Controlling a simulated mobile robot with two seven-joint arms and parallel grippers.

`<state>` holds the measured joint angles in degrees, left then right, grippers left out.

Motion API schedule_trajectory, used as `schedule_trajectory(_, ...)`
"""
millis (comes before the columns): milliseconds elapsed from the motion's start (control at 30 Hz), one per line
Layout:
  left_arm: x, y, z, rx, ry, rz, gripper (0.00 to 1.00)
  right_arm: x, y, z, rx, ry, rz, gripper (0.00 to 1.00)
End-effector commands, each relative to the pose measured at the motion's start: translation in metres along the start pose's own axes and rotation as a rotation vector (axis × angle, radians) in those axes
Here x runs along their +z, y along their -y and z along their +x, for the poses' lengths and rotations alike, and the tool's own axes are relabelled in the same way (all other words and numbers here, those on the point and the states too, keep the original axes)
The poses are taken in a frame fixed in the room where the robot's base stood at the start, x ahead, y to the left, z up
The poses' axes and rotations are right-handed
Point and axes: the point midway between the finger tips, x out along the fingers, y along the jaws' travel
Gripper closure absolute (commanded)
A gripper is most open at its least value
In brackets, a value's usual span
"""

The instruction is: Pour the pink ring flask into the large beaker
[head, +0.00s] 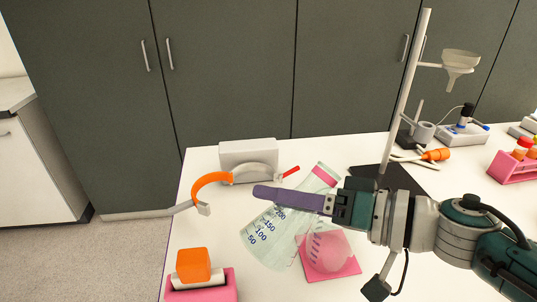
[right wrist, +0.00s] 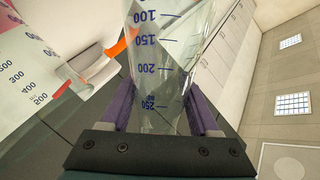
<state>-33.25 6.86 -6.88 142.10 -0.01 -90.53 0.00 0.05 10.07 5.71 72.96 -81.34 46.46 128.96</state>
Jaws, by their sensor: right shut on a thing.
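The clear flask with blue volume marks (head: 265,235) is held in my right gripper (head: 290,200). It leans to the upper right, its low-numbered end at the lower left, with a pink band (head: 325,174) at its upper end. In the right wrist view the flask (right wrist: 160,55) sits between both purple fingers. The large beaker (head: 338,241) is clear and seems to stand on a pink square mat (head: 345,270), below the gripper and partly overlapped by the flask. In the right wrist view the beaker (right wrist: 35,70) is at the left. Its contents are hard to tell.
A white box (head: 235,160) and an orange curved piece (head: 205,182) are behind. An orange block (head: 194,264) on a pink stand is at front left.

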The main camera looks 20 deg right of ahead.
Motion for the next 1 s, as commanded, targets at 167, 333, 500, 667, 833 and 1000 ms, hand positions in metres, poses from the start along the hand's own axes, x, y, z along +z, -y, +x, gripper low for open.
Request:
schedule_trajectory(167, 0.001, 0.000, 0.003, 0.000, -0.001, 0.000, 0.50, -0.001, 0.002, 0.000, -0.012, -0.004, 0.018, 1.00)
schedule_trajectory(333, 0.001, 0.000, 0.004, 0.000, -0.001, 0.000, 0.50, -0.001, 0.003, 0.000, -0.020, -0.008, 0.034, 1.00)
schedule_trajectory(500, 0.002, 0.000, 0.006, 0.000, -0.001, 0.001, 0.50, -0.002, 0.004, 0.000, -0.029, -0.012, 0.050, 1.00)
schedule_trajectory(667, 0.003, 0.000, 0.008, 0.000, -0.001, 0.001, 0.50, -0.002, 0.005, 0.000, -0.038, -0.014, 0.065, 1.00)
schedule_trajectory(833, 0.003, 0.000, 0.010, -0.001, -0.001, 0.001, 0.50, -0.003, 0.007, 0.000, -0.047, -0.017, 0.081, 1.00)
schedule_trajectory(1000, 0.004, 0.000, 0.015, -0.001, -0.001, 0.001, 0.50, -0.002, 0.006, 0.000, -0.056, -0.021, 0.098, 1.00)
